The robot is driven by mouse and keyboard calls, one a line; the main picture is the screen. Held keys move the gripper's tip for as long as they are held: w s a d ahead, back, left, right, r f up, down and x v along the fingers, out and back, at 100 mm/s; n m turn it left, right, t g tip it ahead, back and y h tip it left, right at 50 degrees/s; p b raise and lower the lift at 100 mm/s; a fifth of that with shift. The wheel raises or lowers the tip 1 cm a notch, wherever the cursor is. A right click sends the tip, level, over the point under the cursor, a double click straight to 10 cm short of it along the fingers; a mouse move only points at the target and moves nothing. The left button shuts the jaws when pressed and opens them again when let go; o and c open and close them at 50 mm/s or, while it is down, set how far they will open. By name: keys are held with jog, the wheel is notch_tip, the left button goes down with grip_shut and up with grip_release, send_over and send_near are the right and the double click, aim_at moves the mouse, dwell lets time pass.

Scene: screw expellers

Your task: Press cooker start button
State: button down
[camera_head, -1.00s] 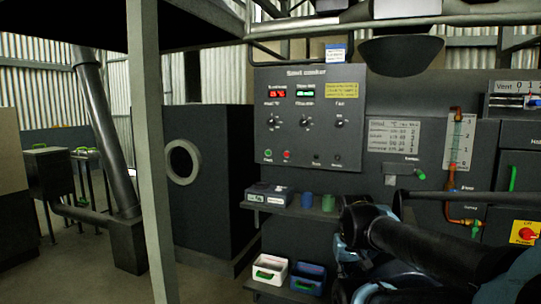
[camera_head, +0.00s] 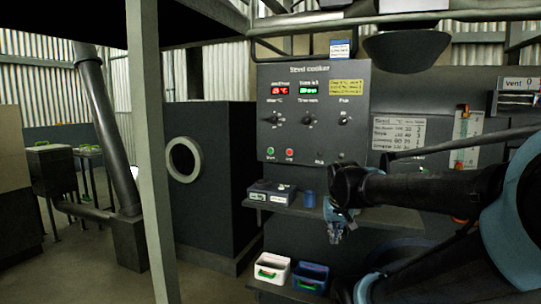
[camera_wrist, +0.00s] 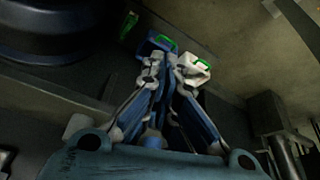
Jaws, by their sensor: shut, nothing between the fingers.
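The seed cooker panel (camera_head: 300,105) is a dark upright panel in the head view with red and green displays and three knobs. The green start button (camera_head: 270,151) is at its lower left, with a red button (camera_head: 290,152) just to the right. My gripper (camera_head: 335,238) is shut and empty, pointing down in front of the shelf, below and right of the start button and apart from it. In the wrist view the gripper (camera_wrist: 168,68) points down toward two bins. The start button does not show in the wrist view.
A shelf (camera_head: 290,210) below the panel carries a dark box (camera_head: 270,191) and a blue cup (camera_head: 309,199). A white bin (camera_head: 272,268) and a blue bin (camera_head: 310,276) sit lower. A grey post (camera_head: 152,150) stands left. Space before the start button looks clear.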

aim_at(270, 151)
jog(key=w+a+r+t, duration=0.1)
jog(key=w+a+r, duration=0.25)
jog(key=w, duration=0.35)
jog(key=w+a+r+t+y, duration=0.1)
jog(key=w+a+r+t, duration=0.2)
jog(key=w, duration=0.4)
jog(key=w+a+r, duration=0.4)
jog(key=w+r, duration=0.1)
jog(key=w, duration=0.2)
jog(key=w+a+r+t+y, duration=0.1)
jog(key=w+a+r, duration=0.2)
jog(key=w+a, duration=0.4)
jog(key=w+a+r+t+y, duration=0.2)
jog(key=w+a+r, duration=0.1)
jog(key=w+a, duration=0.4)
jog(key=a, duration=0.2)
jog(key=shift+w+a+r+n, duration=0.15)
jog(key=shift+w+a+n, duration=0.15)
jog(key=shift+n, duration=0.1)
jog(key=shift+w+d, duration=0.5)
jog(key=shift+w, duration=0.85)
jog(key=shift+w+d, duration=0.55)
jog(key=shift+w, duration=0.85)
jog(key=shift+w+d, duration=0.5)
jog(key=shift+w, duration=0.85)
jog(key=shift+w, duration=0.15)
jog(key=shift+w+d, duration=0.15)
jog(key=shift+w, duration=0.05)
